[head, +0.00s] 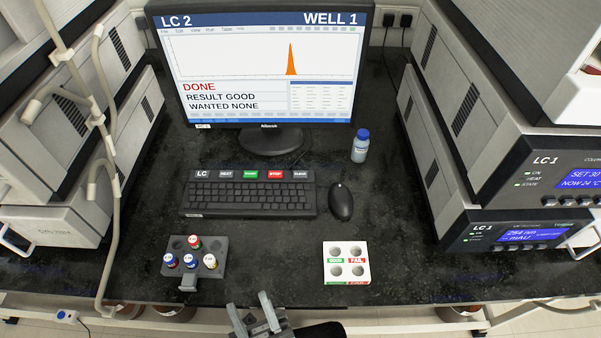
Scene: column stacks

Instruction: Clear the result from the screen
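The screen (262,60) at the back shows LC 2, WELL 1, one orange peak and the words DONE, RESULT GOOD, WANTED NONE. The black keyboard (250,194) lies in front of it. Its top row has labelled keys: NEXT, a green one, a red STOP key (275,174) and, at the right end, a dark key that seems to read CLEAR (300,174). My gripper (249,302) is at the bottom, in front of the bench's front edge and well short of the keyboard. Its two fingers are apart with nothing visible between them.
A dark rack (217,268) with several capped vials stands front left. A white block (346,274) with GOOD and FAIL labels stands right of centre. A black mouse (341,202) and a blue-capped bottle (360,147) are right of the keyboard. Instruments line both sides.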

